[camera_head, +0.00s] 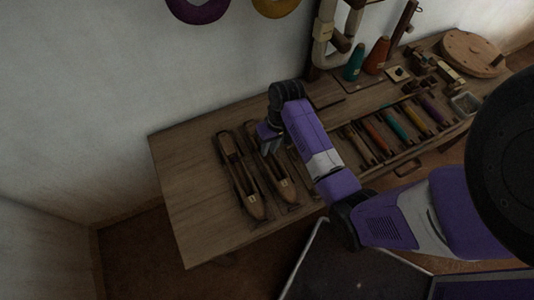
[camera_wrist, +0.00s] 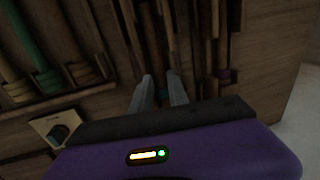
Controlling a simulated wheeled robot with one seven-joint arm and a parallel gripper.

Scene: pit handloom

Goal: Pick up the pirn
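Several pirns lie side by side in a tray (camera_head: 400,156) on the table, among them an orange pirn (camera_head: 377,137), a teal pirn (camera_head: 396,125), a yellow pirn (camera_head: 415,117) and a purple pirn (camera_head: 433,108). A green pirn (camera_wrist: 33,47) shows at the left of the wrist view. Which pirn the task means I cannot tell. My gripper (camera_head: 268,140) is left of the tray, pointing down over the wooden shuttles. Its two fingers (camera_wrist: 161,82) stand apart with nothing visible between them, though their tips are dim against the dark wood.
Boat-shaped shuttles, one at the left (camera_head: 239,176), lie below my gripper. Teal and brown cones (camera_head: 377,56), a round wooden disc (camera_head: 473,53) and small blocks stand at the back right. The table's left end (camera_head: 185,190) is clear. A wall rises behind.

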